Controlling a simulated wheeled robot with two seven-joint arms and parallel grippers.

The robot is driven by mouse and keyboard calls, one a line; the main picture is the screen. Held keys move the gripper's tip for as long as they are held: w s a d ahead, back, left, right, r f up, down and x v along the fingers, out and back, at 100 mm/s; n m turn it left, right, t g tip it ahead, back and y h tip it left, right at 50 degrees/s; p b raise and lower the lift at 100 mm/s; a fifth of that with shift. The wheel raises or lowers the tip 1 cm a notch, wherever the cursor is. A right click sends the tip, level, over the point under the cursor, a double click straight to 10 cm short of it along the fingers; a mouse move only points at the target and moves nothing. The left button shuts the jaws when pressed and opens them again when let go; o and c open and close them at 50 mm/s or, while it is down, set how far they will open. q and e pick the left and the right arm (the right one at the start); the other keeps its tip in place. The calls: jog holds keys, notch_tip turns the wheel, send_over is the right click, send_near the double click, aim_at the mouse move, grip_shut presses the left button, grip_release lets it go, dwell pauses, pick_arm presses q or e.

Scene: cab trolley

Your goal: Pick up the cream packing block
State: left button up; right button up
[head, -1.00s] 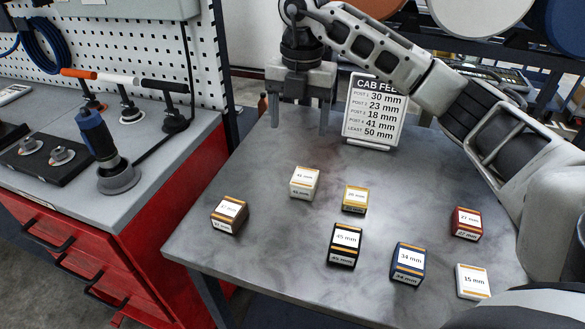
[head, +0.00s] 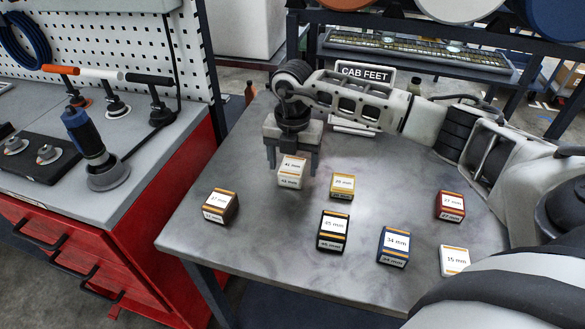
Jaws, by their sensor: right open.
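The cream packing block (head: 290,180), labelled 41 mm, stands on the grey table (head: 275,245) near its back left. My right gripper (head: 294,168) is open, pointing down at this block. One finger shows on each side of the block, with a gap on both sides. I cannot tell how far down the fingers reach beside it. The block's front and top labels show. My left gripper is not in view.
Near it stand a brown block (head: 220,206) and a yellow block (head: 342,187). A black block (head: 332,231), blue block (head: 394,247), red block (head: 450,206) and white block (head: 455,261) stand further right. The CAB FEET sign (head: 364,74) is partly hidden by my arm.

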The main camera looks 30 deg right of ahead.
jog(key=shift+f, duration=0.9)
jog(key=c, duration=1.1)
jog(key=shift+r, duration=0.1)
